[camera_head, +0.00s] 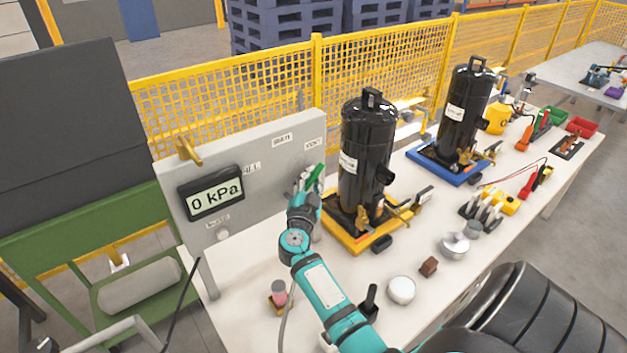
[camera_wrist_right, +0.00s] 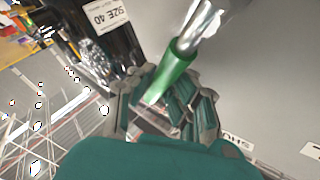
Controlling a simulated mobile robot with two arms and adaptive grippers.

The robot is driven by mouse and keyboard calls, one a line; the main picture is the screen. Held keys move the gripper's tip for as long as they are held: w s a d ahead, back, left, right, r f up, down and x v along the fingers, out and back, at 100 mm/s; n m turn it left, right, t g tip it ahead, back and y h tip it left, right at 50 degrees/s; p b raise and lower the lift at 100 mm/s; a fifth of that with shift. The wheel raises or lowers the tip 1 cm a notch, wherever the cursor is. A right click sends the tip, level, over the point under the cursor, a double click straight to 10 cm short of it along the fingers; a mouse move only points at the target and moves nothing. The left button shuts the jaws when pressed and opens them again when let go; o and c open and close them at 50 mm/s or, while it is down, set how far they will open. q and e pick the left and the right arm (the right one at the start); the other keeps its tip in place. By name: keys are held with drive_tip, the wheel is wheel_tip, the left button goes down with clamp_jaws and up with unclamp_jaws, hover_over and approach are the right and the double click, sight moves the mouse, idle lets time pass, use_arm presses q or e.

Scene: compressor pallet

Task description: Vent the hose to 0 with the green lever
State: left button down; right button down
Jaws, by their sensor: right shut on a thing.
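The green lever (camera_head: 316,177) sticks out from the right part of the grey panel (camera_head: 260,185), close to the VENT label (camera_head: 313,143). My right gripper (camera_head: 306,186) is at the panel and shut on this lever. In the right wrist view the lever's green sleeve (camera_wrist_right: 172,74), on a shiny metal stem, runs in between the fingers of my right gripper (camera_wrist_right: 160,98). The display (camera_head: 214,193) on the panel reads 0 kPa. A brass lever (camera_head: 187,151) sits at the panel's upper left. I cannot make out the hose's connection. My left gripper is not in view.
A black compressor (camera_head: 366,150) on a yellow pallet (camera_head: 372,243) stands just right of my right gripper. Another compressor (camera_head: 463,112) on a blue pallet (camera_head: 420,154) stands farther back.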

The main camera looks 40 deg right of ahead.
drive_tip(key=a+n+t+b, duration=0.1)
drive_tip(key=n, duration=0.1)
drive_tip(key=a+r+n+t+h+b, duration=0.1)
drive_tip(key=t, duration=0.1)
drive_tip(key=shift+w+a+r+n, duration=0.15)
drive_tip(key=shift+w+a+n, duration=0.05)
drive_tip(key=shift+n, duration=0.2)
drive_tip(key=shift+w+a+r+n+t+b, duration=0.15)
drive_tip(key=shift+a+n+t+b, duration=0.35)
drive_tip(key=shift+n+t, duration=0.35)
drive_tip(key=shift+s+a+r+n+t+b, duration=0.1)
drive_tip(key=shift+a+n+t+b, duration=0.35)
drive_tip(key=shift+n+t, duration=0.4)
drive_tip(key=shift+w+a+r+n+t+b, duration=0.15)
drive_tip(key=shift+a+n+t+b, duration=0.35)
drive_tip(key=shift+n, duration=0.6)
drive_tip(key=c, duration=1.5)
unclamp_jaws()
drive_tip(key=shift+a, duration=0.15)
drive_tip(key=shift+s, duration=0.1)
drive_tip(key=v, duration=1.2)
